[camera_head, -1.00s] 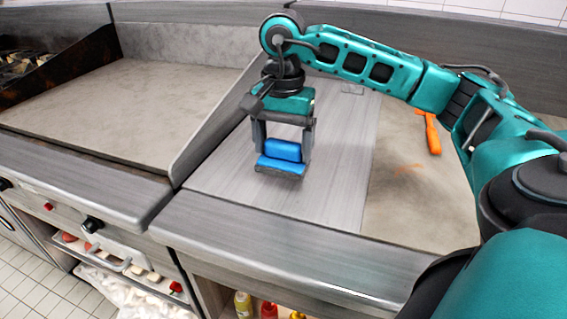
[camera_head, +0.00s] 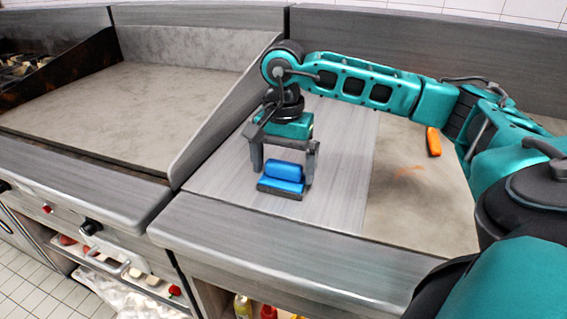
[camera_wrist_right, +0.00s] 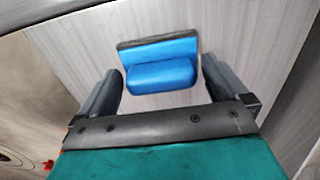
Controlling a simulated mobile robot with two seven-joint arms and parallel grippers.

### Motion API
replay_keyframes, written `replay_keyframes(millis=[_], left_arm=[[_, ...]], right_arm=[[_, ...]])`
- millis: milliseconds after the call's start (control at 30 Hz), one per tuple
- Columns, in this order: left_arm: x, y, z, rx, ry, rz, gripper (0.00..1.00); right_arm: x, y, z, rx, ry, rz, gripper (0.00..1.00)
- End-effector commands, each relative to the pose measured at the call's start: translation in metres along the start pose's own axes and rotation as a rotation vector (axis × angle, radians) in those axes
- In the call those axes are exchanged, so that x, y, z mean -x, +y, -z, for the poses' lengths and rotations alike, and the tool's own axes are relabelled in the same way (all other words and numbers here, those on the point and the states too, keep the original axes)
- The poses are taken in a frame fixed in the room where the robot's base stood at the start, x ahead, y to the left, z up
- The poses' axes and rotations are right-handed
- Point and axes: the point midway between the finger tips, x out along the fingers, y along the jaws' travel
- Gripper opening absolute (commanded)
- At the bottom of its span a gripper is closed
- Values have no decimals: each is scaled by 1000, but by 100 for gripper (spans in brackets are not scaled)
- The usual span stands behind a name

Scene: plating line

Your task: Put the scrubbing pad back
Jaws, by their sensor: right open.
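The blue scrubbing pad (camera_head: 282,185) has a rounded blue grip on top and a dark underside. It lies flat on the grey metal worktop (camera_head: 225,185), near its front edge. My right gripper (camera_head: 284,168) is above the pad, pointing down, with one finger at each side. It is open. In the right wrist view the pad (camera_wrist_right: 160,70) shows between and beyond the spread fingers (camera_wrist_right: 163,88), with gaps on both sides. My left gripper is out of view.
An orange object (camera_head: 433,142) lies on the stone-like surface (camera_head: 410,205) to the right, partly behind my arm. A raised divider (camera_head: 215,120) separates the worktop from the flat griddle (camera_head: 120,105) on the left. Bottles (camera_head: 243,306) stand on a shelf below.

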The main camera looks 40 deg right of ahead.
Motion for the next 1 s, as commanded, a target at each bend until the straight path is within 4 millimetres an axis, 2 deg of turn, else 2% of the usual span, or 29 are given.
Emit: replay_keyframes(millis=[167, 267, 600, 733, 833, 1000], left_arm=[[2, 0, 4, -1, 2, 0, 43], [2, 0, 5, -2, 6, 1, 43], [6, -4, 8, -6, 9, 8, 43], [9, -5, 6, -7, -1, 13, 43], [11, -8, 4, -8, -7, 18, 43], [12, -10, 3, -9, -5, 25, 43]], right_arm=[[5, 0, 0, 0, 0, 1, 100], [16, -1, 0, 0, 1, 4, 100], [89, -2, 0, 2, 1, 6, 100], [111, -1, 0, 0, 1, 2, 100], [120, 0, 0, 0, 1, 2, 100], [124, 0, 0, 1, 0, 0, 100]])
